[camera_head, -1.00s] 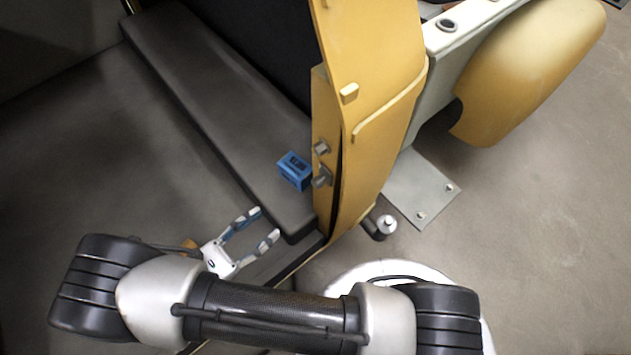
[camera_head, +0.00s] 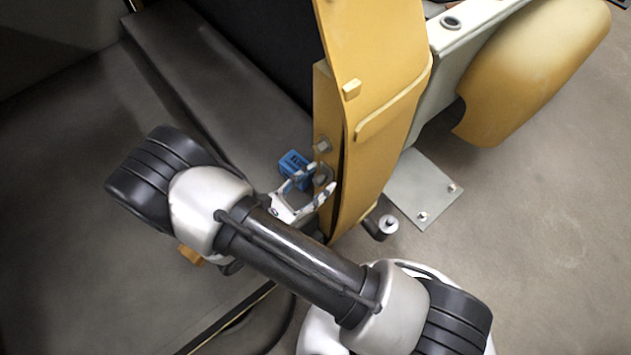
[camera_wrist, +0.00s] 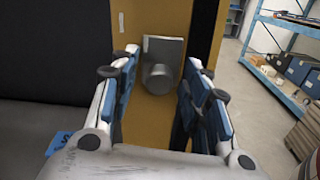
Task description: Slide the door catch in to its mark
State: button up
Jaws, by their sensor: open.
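The door catch (camera_wrist: 158,76) is a grey block with a round knob. In the wrist view it sits on the yellow door pillar (camera_wrist: 180,18), between and beyond my fingertips. A pale upright mark (camera_wrist: 121,22) shows on the pillar, up and left of the catch. My gripper (camera_wrist: 162,58) is open with nothing held.
A blue box (camera_head: 293,168) lies on the dark sill (camera_head: 230,85) close beside my gripper, and its edge shows in the wrist view (camera_wrist: 57,143). The yellow door panel (camera_head: 375,60) stands right of the gripper. Shelving (camera_wrist: 285,60) is far off.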

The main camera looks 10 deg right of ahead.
jog(key=shift+c, duration=0.3)
grip_shut()
dwell(0.3)
